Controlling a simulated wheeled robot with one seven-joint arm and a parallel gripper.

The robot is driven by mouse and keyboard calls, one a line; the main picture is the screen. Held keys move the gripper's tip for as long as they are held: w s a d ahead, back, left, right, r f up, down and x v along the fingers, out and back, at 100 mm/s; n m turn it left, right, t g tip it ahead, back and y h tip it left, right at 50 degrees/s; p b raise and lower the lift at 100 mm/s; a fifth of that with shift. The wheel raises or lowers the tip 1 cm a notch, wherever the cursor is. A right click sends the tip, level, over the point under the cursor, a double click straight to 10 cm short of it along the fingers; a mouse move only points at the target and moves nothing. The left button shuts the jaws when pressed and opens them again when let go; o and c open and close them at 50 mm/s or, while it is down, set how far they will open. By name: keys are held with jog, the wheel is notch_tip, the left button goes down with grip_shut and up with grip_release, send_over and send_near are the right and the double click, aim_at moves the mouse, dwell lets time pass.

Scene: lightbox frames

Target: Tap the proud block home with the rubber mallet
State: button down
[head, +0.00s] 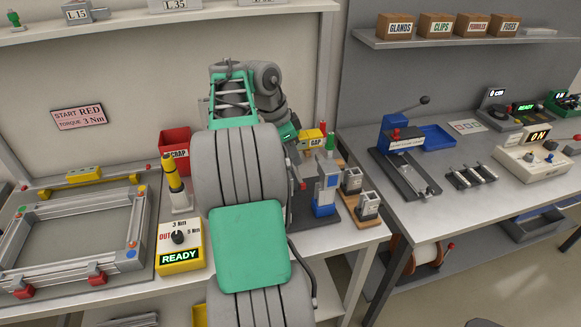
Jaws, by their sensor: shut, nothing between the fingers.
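I cannot make out a rubber mallet in the head view. No block standing proud can be picked out with certainty. My arm fills the middle of the picture and hides part of the bench behind it. Its far end bends down behind the thick grey links, and my gripper's fingers do not show.
On the left bench are a metal frame (140,220) with red clamps, a yellow READY box (180,247), a yellow-handled tool (173,178) and a red scrap bin (174,143). A yellow GAP unit (312,139) stands behind the fixture. The right bench (420,220) holds a blue press (395,140).

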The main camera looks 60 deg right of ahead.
jog(key=b+x, duration=0.1)
jog(key=x, duration=0.9)
jog(key=shift+s+d, duration=0.2)
jog(key=shift+s, duration=0.1)
jog(key=shift+r, duration=0.15)
